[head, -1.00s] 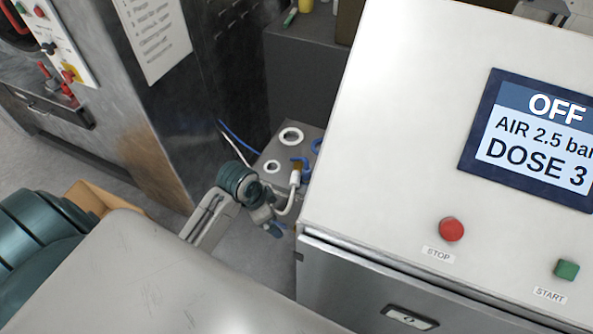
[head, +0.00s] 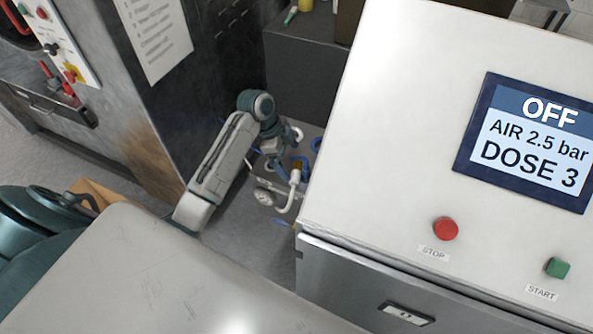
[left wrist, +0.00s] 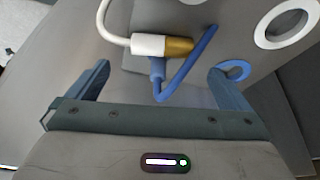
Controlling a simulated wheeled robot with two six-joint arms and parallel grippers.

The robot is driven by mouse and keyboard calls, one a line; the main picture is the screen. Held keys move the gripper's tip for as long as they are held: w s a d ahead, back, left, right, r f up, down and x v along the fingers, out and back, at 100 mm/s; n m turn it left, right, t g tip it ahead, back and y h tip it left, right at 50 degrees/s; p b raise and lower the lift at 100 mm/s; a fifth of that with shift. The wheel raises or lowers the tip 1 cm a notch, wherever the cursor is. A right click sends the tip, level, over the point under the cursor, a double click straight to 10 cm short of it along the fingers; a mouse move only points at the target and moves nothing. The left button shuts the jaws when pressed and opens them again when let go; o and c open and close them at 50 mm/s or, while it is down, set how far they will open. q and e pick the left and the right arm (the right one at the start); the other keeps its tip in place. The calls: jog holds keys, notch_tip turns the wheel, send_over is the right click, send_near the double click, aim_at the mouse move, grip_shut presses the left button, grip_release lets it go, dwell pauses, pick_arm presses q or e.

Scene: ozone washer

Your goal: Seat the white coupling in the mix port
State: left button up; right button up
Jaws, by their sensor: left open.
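The white coupling (head: 295,177) has a brass-coloured end and a white hose curving from its other end. In the left wrist view the coupling (left wrist: 150,45) lies across the picture, brass end to the right, at a bent blue holder or hose. My left gripper (head: 282,190) is open; in the wrist view its two fingers (left wrist: 160,70) stand apart, with the coupling just beyond the gap, not clasped. A white ring port (left wrist: 287,22) and a blue ring port (left wrist: 235,70) lie right of the coupling. No label shows which is the mix port. My right gripper is not in view.
The tilted control panel (head: 400,130), reading OFF, stands close right of the coupling. A dark metal cabinet (head: 205,80) stands behind on the left. My left arm reaches through the narrow gap between them, partly hiding the ports.

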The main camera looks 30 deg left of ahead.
aim_at(296, 170)
pick_arm(q)
jog(key=shift+d+f+p, duration=0.2)
jog(key=shift+f+p, duration=0.3)
jog(key=p+x, duration=0.2)
jog(key=x, duration=0.1)
jog(key=shift+f, duration=0.3)
jog(key=shift+w+d+f, duration=0.1)
jog(key=shift+f, duration=0.4)
jog(key=c, duration=1.1)
jog(key=shift+c, duration=0.7)
jog(key=shift+r, duration=0.15)
